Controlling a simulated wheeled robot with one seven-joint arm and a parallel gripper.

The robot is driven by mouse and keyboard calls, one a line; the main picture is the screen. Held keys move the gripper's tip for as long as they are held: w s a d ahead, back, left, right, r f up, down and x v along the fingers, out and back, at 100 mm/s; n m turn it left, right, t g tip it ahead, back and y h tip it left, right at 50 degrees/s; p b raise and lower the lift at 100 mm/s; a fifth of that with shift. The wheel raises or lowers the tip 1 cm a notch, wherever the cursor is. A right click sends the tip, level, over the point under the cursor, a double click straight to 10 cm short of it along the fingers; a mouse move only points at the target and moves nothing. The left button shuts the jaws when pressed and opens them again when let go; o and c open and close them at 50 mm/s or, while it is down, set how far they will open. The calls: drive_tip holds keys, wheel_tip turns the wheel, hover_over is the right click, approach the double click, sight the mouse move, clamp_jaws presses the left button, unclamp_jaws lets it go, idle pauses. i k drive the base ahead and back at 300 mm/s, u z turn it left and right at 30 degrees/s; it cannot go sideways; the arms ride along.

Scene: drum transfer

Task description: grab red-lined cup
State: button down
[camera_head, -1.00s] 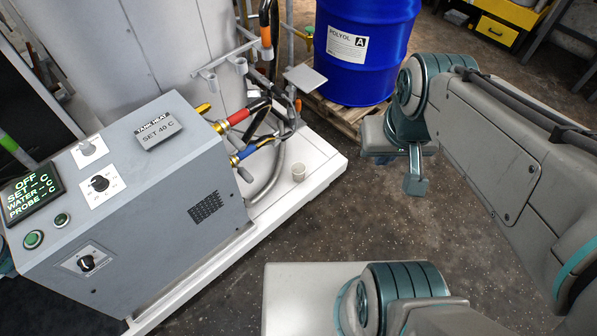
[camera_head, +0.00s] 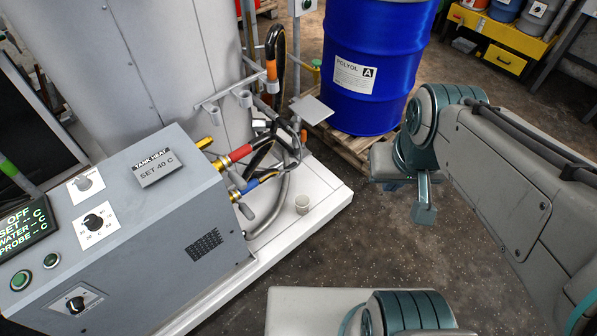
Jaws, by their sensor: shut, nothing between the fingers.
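My gripper (camera_head: 424,215) hangs to the right of the cup in the picture, in front of the blue drum, over the dark floor.
A grey control box (camera_head: 150,225) stands left of the cup. Hoses and valves (camera_head: 255,165) crowd behind it, with a small grey plate (camera_head: 311,110) above. The blue drum (camera_head: 370,60) sits on a wooden pallet (camera_head: 345,145). Speckled floor right of the platform is clear.

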sight(301, 201)
drive_tip(key=u, duration=0.35)
drive_tip(key=i, duration=0.85)
drive_tip(key=z, duration=0.05)
drive_tip(key=k, duration=1.05)
drive_tip(key=z, duration=0.45)
drive_tip(key=k, duration=0.55)
drive_tip(key=z, duration=0.8)
drive_tip(key=i, duration=1.35)
drive_tip(key=u, duration=0.95)
drive_tip(key=i, duration=0.75)
drive_tip(key=u, duration=1.15)
drive_tip(key=i, duration=0.25)
drive_tip(key=u, duration=0.25)
